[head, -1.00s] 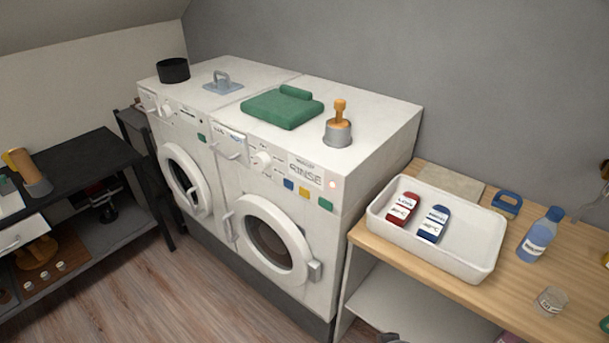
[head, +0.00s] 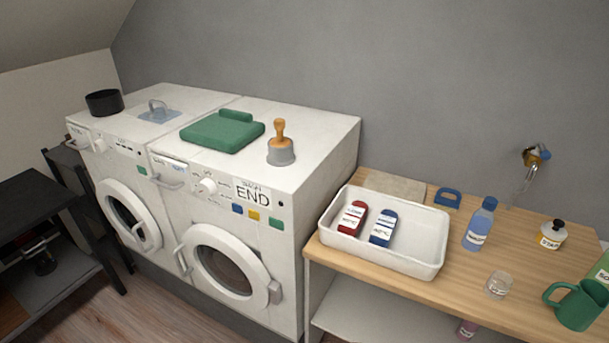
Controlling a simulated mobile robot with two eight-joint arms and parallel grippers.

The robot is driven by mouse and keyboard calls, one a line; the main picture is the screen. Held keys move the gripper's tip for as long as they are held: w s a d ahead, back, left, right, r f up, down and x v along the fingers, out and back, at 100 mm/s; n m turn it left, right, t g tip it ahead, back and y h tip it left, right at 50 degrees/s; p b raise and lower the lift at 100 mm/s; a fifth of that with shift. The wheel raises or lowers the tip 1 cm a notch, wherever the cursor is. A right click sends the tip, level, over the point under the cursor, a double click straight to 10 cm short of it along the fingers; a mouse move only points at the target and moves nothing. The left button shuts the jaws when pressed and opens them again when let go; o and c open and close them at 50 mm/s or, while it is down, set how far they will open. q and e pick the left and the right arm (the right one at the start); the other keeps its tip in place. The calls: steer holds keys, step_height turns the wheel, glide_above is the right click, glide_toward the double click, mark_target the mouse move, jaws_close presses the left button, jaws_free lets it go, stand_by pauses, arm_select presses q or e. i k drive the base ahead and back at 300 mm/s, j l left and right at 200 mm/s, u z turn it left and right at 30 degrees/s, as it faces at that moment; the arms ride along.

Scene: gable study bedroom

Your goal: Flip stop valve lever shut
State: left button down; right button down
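Neither of my grippers is in view.
Two white washing machines (head: 322,134) stand left of the wooden bench (head: 458,284). The bench holds a white tray (head: 424,221), a blue bottle (head: 479,226), a clear glass (head: 498,285), a labelled jar (head: 551,236) and a green mug (head: 577,306).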

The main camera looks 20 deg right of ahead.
mark_target(546, 155)
steer(key=z, duration=2.05)
